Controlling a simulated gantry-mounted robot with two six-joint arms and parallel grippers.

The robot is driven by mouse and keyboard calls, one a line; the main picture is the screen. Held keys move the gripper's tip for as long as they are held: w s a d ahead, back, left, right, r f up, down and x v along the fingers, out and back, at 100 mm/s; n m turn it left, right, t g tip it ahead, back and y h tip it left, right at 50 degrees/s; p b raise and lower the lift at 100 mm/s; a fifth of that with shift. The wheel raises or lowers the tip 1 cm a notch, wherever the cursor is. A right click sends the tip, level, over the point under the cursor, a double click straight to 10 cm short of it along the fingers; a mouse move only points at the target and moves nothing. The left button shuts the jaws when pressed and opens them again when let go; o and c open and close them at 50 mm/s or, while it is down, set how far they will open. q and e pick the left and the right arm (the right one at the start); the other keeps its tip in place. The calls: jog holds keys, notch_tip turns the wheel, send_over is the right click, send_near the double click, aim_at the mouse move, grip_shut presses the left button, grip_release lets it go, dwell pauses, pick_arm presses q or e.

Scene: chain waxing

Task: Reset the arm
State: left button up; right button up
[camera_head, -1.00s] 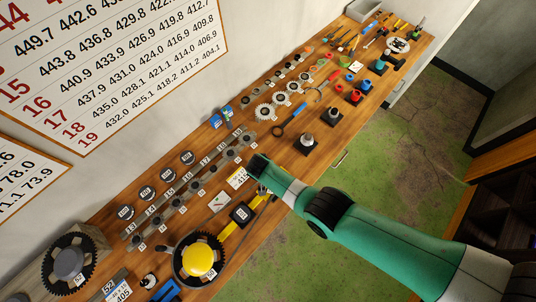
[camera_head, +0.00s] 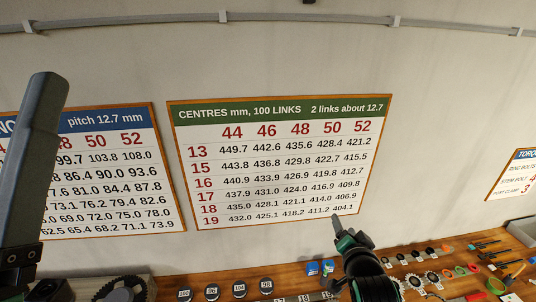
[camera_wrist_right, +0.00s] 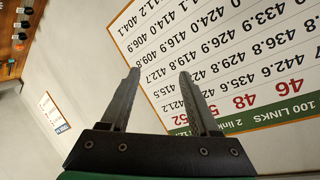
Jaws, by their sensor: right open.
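My right gripper (camera_head: 338,222) points up in front of the wall, just under the lower right edge of the centres chart (camera_head: 280,160). In the right wrist view my right gripper (camera_wrist_right: 159,73) has its two dark fingers well apart with nothing between them. The chart (camera_wrist_right: 235,60) fills the background behind them, upside down. A dark, finger-like bar of my left gripper (camera_head: 36,160) stands upright and close at the left edge of the head view. Only one side of it shows, so its opening is hidden.
The wooden bench (camera_head: 420,290) runs along the bottom with sprockets, labelled discs and tools on it. Blue blocks (camera_head: 320,268) stand at its back. A second chart (camera_head: 90,180) and a torque chart (camera_head: 515,172) hang on the wall. A grey rail (camera_head: 222,17) crosses the upper wall.

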notch_tip(320, 180, up, 16)
jog(key=s+n+t, duration=0.1)
jog(key=s+t, duration=0.2)
jog(key=t, duration=0.2)
jog(key=s+a+r+n+t+y, duration=0.2)
jog(key=s+r+n+t, duration=0.6)
jog(key=s+r, duration=1.5)
jog(key=shift+r+n+t+y, duration=0.4)
jog(key=shift+r+y, duration=0.15)
jog(key=shift+y, duration=0.45)
jog(key=shift+s+a, duration=0.1)
notch_tip(320, 180, down, 36)
jog(key=b, duration=3.5)
jog(key=shift+b, duration=0.4)
jog(key=shift+r, duration=0.1)
